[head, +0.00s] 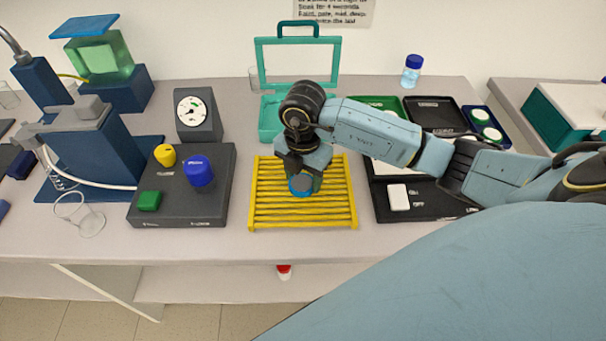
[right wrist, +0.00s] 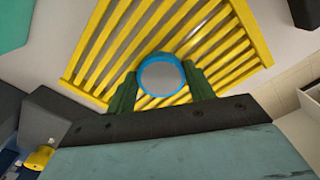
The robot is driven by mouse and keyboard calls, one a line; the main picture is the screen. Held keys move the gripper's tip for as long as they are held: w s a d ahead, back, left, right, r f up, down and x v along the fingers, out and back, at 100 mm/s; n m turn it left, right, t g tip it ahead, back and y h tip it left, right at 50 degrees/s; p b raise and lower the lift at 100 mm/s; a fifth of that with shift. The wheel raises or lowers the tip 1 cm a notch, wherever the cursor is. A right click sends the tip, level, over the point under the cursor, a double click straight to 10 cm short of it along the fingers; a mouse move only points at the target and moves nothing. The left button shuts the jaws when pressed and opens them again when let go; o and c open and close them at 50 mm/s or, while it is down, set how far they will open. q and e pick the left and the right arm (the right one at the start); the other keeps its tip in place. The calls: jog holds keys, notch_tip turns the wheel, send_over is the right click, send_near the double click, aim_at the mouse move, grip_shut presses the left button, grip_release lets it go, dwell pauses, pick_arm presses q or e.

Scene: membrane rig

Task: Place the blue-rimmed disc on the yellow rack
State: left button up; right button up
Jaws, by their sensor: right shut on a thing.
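The blue-rimmed disc (head: 301,185) is at my right gripper, over the middle of the yellow rack (head: 262,215). In the right wrist view the disc (right wrist: 162,77) has a grey face and a blue rim, and the yellow rack (right wrist: 225,45) fills the view behind it. My right gripper (right wrist: 162,88) is shut on the disc, with one dark green finger on each side of its rim. In the head view the right gripper (head: 302,172) points down at the rack. I cannot tell whether the disc touches the slats. My left gripper is not in view.
Left of the rack is a dark control box (head: 168,205) with yellow, blue and green knobs. Right of it is a black tray (head: 430,209) with a white block. A teal open-framed case (head: 268,118) stands behind.

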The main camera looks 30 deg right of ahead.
aim_at(303, 181)
jog(key=shift+f, duration=0.1)
jog(key=o, duration=0.9)
jog(key=shift+o, duration=0.2)
notch_tip(303, 181, up, 12)
jog(key=shift+r, duration=0.2)
